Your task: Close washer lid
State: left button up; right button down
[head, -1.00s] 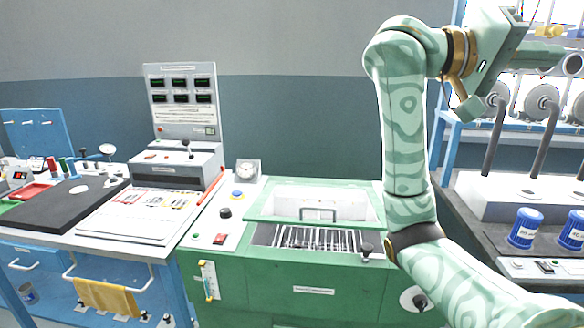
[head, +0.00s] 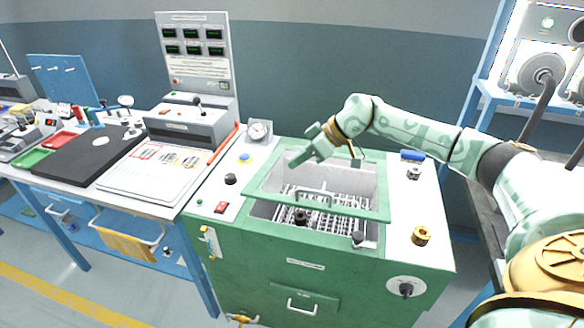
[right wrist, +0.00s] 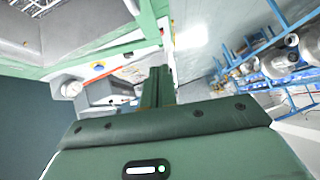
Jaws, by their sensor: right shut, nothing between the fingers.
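The washer (head: 300,250) is a green cabinet with an open-looking basin holding a white wire rack (head: 345,229). Its lid (head: 375,212) is a green frame with a grey bar handle (head: 315,196) on the front edge. That edge crosses above the rack, and rack shows in front of it, so the lid is not flush shut. How far it is tilted I cannot tell. My right gripper (head: 294,162) is shut and empty, above the back left of the washer, behind the handle. Its green fingers (right wrist: 158,88) lie together in the right wrist view. My left gripper is out of view.
A gauge (head: 259,131) stands at the washer's back left. Black knobs and a brass knob (head: 421,236) sit on its top. A blue cylinder (head: 412,156) lies at the back right. A control panel (head: 195,60) and white worktop are to the left. The floor in front is clear.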

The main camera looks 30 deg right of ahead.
jog(key=b, duration=0.2)
send_over(280, 201)
jog(key=w, duration=0.2)
jog(key=f, duration=0.6)
jog(key=shift+w+a+f, duration=0.1)
jog(key=shift+w+f, duration=0.1)
jog(key=shift+f, duration=0.15)
jog(key=shift+s+f+b, duration=0.2)
jog(key=shift+f+b, duration=0.2)
jog(key=shift+f, duration=0.75)
jog(key=shift+s+a+f, duration=0.1)
jog(key=shift+a+f, duration=0.05)
jog(key=shift+f, duration=0.3)
jog(key=shift+f, duration=0.1)
jog(key=f, duration=0.3)
jog(key=shift+s+a+f+p, duration=0.2)
jog(key=shift+s+a+p, duration=0.1)
jog(key=shift+a+p, duration=0.1)
jog(key=shift+f, duration=0.3)
